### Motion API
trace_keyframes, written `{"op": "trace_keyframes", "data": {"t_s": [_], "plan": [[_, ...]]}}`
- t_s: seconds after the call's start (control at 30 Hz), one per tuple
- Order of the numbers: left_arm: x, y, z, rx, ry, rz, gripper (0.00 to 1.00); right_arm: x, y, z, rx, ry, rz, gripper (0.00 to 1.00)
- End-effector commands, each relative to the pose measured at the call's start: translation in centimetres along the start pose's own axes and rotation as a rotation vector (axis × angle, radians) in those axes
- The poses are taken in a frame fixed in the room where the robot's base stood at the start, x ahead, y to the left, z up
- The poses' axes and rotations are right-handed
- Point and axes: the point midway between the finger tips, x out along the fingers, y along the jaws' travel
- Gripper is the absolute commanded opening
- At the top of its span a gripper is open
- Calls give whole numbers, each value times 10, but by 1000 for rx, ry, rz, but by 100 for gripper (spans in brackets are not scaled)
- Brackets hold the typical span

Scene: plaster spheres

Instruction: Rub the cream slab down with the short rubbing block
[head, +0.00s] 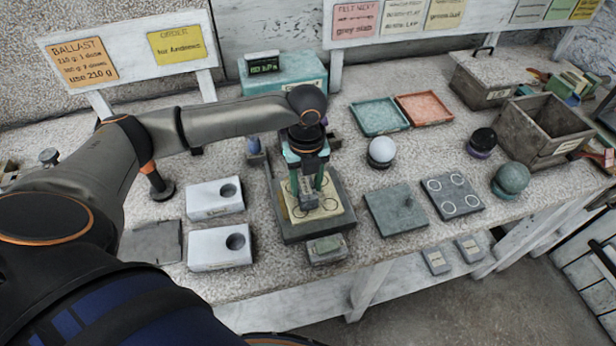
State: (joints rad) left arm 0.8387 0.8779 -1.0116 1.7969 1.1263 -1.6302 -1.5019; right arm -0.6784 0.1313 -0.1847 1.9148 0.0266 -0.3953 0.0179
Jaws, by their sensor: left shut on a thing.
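The cream slab (336,207) lies flat on a dark grey board (290,231) near the middle of the bench, with dark ring marks on its top. My left gripper (308,178) points down over the slab and is shut on a grey block (308,200), which I take as the short rubbing block. The block is at the slab's top, but I cannot tell whether it touches. The fingers and block hide part of the slab. My right gripper is not in view.
A small block-like item (327,249) sits just in front of the board. White holed blocks (215,197) stand to the left. A grey plate (396,210), a ringed plate (452,196) and a white sphere (382,151) are to the right. A teal box (290,75) stands behind.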

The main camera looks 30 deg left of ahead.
Motion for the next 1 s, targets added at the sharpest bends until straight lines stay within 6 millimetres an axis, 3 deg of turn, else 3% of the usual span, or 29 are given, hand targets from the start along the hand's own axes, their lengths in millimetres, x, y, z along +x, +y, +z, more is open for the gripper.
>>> {"op": "trace_keyframes", "data": {"t_s": [0.13, 0.47, 0.8, 1.0], "plan": [[-8, -1, 11, -2, -3, -5, 0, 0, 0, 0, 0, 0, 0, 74], [-9, -2, 12, 0, -3, -7, 0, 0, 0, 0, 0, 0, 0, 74], [-10, -26, 12, 1, -3, -8, 0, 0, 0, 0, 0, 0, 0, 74], [-9, -27, 12, 0, -4, -7, 0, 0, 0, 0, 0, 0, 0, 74]]}}
